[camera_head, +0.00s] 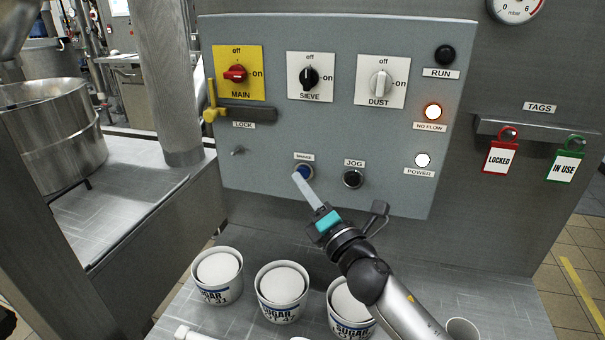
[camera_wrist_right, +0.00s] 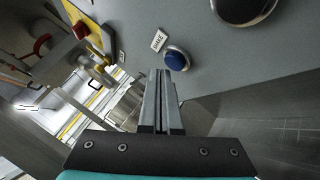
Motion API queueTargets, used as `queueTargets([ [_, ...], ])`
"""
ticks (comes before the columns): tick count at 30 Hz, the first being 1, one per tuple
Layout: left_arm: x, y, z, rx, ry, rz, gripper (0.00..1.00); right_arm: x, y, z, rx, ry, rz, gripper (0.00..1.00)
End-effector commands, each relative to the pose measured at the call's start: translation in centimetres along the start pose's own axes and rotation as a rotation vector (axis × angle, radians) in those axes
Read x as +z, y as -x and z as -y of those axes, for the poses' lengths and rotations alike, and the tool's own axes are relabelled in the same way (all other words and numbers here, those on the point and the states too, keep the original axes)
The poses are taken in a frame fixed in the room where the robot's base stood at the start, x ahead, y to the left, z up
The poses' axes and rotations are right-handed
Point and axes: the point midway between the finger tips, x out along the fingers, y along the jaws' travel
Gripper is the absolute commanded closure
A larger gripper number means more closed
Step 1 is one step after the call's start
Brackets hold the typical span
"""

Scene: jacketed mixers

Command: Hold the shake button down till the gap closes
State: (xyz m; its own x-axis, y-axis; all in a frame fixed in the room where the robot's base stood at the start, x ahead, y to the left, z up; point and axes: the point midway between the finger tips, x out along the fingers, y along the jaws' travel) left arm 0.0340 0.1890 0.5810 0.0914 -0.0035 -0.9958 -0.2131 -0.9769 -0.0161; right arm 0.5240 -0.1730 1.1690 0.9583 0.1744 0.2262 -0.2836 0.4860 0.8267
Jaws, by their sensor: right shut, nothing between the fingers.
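The shake button (camera_head: 303,171) is a blue push button in a metal ring on the grey control panel (camera_head: 270,195), under a small label. It also shows in the right wrist view (camera_wrist_right: 177,60), just right of my fingertips. My right gripper (camera_head: 299,178) is shut and empty, its tips pointing at the panel right by the button and partly covering it in the head view. I cannot tell whether the tips touch it. My right gripper also shows in the wrist view (camera_wrist_right: 161,76). No gap can be clearly made out. My left gripper is not in view.
The black JOG button (camera_head: 353,178) is just right of the shake button. The NO FLOW lamp (camera_head: 433,111) and POWER lamp (camera_head: 422,160) are lit; the RUN lamp (camera_head: 445,54) is dark. Several sugar tubs (camera_head: 222,294) stand below the panel. A yellow-handled lock (camera_head: 211,100) sits left.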

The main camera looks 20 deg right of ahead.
Motion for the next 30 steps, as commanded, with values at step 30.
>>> queueTargets([
  [30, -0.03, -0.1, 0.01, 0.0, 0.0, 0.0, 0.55, 0.6, -0.77, 0.54, 0.0, 0.001, 0.001, 1.0],
])
